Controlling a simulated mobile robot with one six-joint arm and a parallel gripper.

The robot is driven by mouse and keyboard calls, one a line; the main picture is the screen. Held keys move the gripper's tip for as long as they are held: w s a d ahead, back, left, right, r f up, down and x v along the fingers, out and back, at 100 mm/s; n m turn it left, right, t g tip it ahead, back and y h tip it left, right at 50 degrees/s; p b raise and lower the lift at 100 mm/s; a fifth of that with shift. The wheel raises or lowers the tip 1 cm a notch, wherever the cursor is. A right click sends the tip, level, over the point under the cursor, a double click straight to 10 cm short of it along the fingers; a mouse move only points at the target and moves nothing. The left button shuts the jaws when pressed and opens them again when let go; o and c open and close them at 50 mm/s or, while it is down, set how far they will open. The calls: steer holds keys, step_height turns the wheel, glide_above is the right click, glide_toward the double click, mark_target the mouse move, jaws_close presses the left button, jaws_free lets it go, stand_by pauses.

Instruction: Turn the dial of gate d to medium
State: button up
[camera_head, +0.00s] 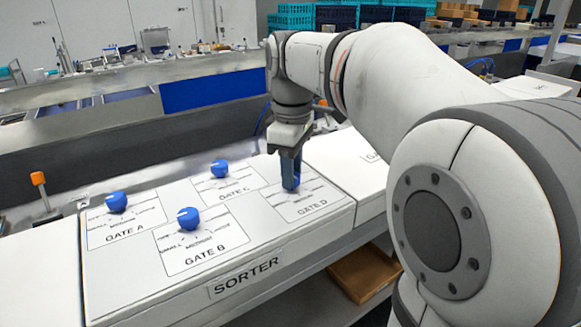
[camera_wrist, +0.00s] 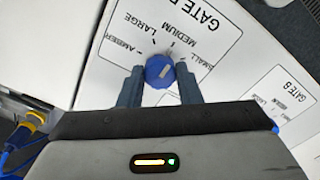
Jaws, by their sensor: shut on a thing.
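The gate D dial (camera_wrist: 158,73) is a blue knob with a white pointer line, seen from above in the wrist view. My gripper (camera_wrist: 160,68) has one finger on each side of it and is shut on it. The pointer line slants up and right, toward the medium and small side of the scale; the exact mark is hard to tell. The gate D label plate (camera_head: 308,203) lies on the white sorter top (camera_head: 290,231). In the head view my gripper (camera_head: 291,178) points down over this plate and largely hides the dial.
Other blue dials stand on the sorter: gate C (camera_head: 219,168) just left, gate B (camera_head: 188,217) nearer the front, gate A (camera_head: 116,201) far left. An orange-topped post (camera_head: 39,184) stands behind the left end. An open brown box (camera_head: 362,273) sits below.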

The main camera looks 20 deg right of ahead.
steer(key=o, duration=1)
step_height(320, 180, up, 8)
steer(key=shift+f+b, duration=0.1)
steer(key=shift+b, duration=0.2)
steer(key=shift+d, duration=0.1)
